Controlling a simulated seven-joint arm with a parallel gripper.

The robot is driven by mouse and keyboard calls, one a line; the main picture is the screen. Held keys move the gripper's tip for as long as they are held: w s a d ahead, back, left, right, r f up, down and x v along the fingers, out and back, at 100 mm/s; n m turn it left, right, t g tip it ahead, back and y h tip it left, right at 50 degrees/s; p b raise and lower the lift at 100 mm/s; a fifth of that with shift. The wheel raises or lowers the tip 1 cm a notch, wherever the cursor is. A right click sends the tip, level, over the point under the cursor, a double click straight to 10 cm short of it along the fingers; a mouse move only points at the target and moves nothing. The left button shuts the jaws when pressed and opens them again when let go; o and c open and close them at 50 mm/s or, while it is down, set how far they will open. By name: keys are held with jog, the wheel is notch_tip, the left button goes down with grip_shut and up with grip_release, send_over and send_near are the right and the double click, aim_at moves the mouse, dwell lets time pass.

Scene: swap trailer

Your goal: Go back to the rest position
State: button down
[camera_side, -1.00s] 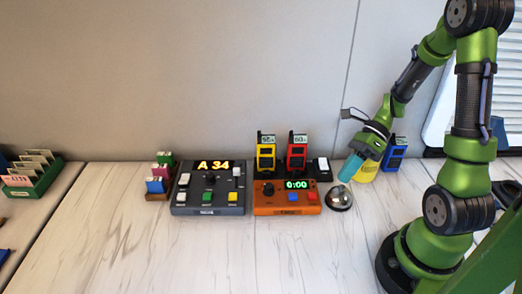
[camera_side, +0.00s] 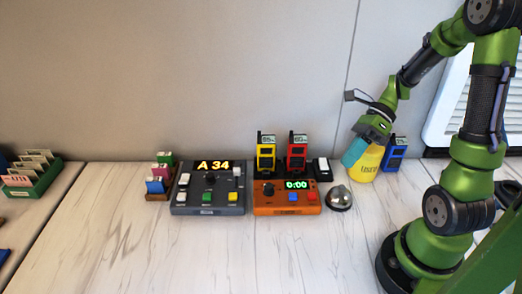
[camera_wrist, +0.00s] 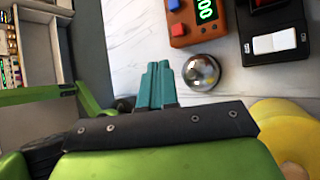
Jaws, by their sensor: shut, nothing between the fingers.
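My gripper (camera_side: 353,154) is shut and empty, with its teal fingers pointing down. It hangs above the table (camera_side: 310,250), up and to the right of the silver bell (camera_side: 339,198) in the side view. In the wrist view the teal fingertips (camera_wrist: 158,68) are together, and the bell (camera_wrist: 201,73) lies to their right with a gap between them in the picture. A yellow container (camera_side: 367,165) shows behind the gripper in the side view and is partly hidden by it.
An orange timer box (camera_side: 287,208) reading 0:00 and a grey console (camera_side: 185,208) reading A 34 stand left of the bell. Yellow (camera_side: 266,152), red (camera_side: 297,153) and blue (camera_side: 396,156) handsets stand behind. The table's front is clear.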

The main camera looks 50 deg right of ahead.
jog(key=a+r+n+t+h, duration=0.3)
jog(key=a+r+n, duration=0.2)
jog(key=n, duration=0.7)
jog(key=a+r+n+t+h, duration=0.3)
jog(key=r+n, duration=0.4)
jog(key=n, duration=0.5)
jog(key=a+h, duration=0.1)
jog(key=a, duration=0.1)
jog(key=shift+a+n, duration=0.4)
jog(key=shift+s+r, duration=0.1)
